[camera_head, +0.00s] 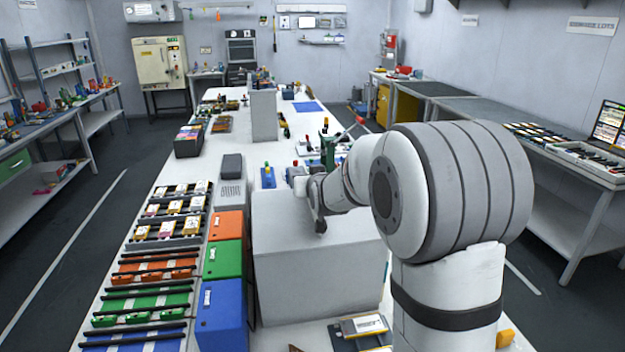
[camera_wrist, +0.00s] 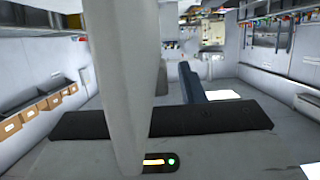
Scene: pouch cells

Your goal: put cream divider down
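The cream divider (camera_head: 318,265) is a large, plain, pale grey-cream upright panel in the middle of the head view, over or on the near part of the white table. My gripper (camera_head: 318,210) is at its upper edge and appears shut on it. In the wrist view the divider (camera_wrist: 120,70) rises as a tall pale slab right in front of the camera, across the dark bar of my gripper (camera_wrist: 150,125). The fingertips are hidden there. I cannot tell whether the divider's lower edge touches the table.
Blue (camera_head: 220,315), green (camera_head: 222,260) and orange (camera_head: 226,226) boxes stand close at the divider's left. Racks of pouch cells (camera_head: 168,212) lie beyond them. Another pale upright block (camera_head: 263,115) stands farther back. A tray with a cell (camera_head: 362,326) lies in front at right.

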